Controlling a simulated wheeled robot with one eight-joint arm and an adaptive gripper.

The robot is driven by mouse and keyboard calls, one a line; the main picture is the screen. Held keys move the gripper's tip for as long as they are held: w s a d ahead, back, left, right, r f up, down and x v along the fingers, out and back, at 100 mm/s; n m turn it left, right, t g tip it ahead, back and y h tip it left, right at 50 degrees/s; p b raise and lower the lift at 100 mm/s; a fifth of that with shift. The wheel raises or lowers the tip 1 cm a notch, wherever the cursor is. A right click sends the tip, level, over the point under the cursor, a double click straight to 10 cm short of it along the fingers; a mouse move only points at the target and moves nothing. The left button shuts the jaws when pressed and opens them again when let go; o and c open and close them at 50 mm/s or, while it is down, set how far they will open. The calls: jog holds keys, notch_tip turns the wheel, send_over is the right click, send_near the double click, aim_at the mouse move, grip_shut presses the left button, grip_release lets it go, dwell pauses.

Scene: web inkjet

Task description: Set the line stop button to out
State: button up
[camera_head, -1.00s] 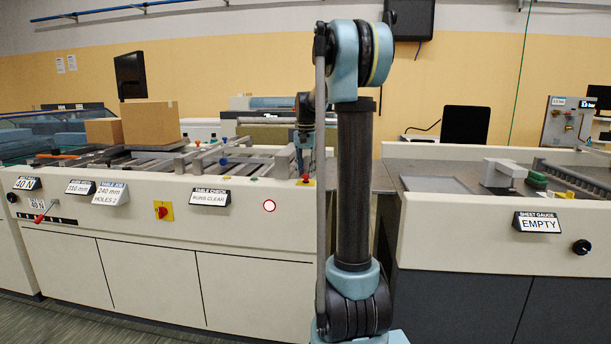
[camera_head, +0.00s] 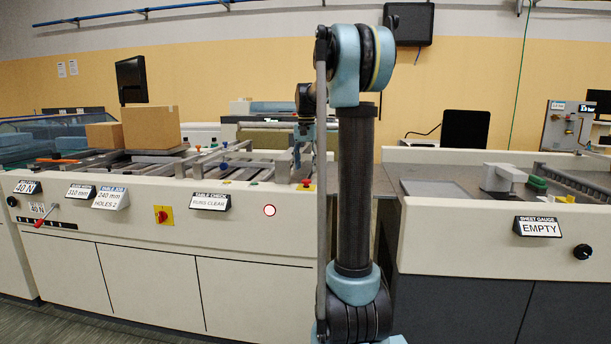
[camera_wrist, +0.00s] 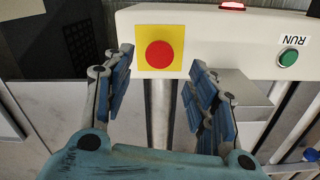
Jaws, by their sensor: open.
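The line stop button is most likely the red round button (camera_wrist: 160,55) on a yellow square plate, on top of the cream machine rail. It also shows small in the head view (camera_head: 306,185), below my gripper (camera_head: 304,150). In the wrist view my gripper (camera_wrist: 161,62) is open, with one blue-padded finger on each side of the yellow plate. Nothing is between the fingers except the button in the view beyond. I cannot tell whether the fingers touch the rail, or whether the button is in or out.
A green RUN button (camera_wrist: 288,57) sits to the right on the same rail. Metal bars lie behind the rail. A second machine (camera_head: 480,240) stands to the right.

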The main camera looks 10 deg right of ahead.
notch_tip(320, 180, up, 8)
jog(key=shift+f, duration=0.15)
dwell(0.4)
jog(key=s+f+n, duration=0.1)
jog(key=s+f, duration=0.3)
jog(key=s, duration=0.3)
jog(key=s+f+n+t, duration=0.1)
jog(key=s+f, duration=0.2)
jog(key=s, duration=0.5)
jog(key=s+f+n, duration=0.1)
jog(key=s+f, duration=0.3)
jog(key=s, duration=0.3)
jog(key=s+f+n+t, duration=0.1)
jog(key=s+f+n, duration=0.2)
jog(key=s+f, duration=1.5)
notch_tip(320, 180, down, 2)
jog(key=shift+s+f, duration=0.2)
jog(key=shift+w+f, duration=0.2)
jog(key=shift+w, duration=0.25)
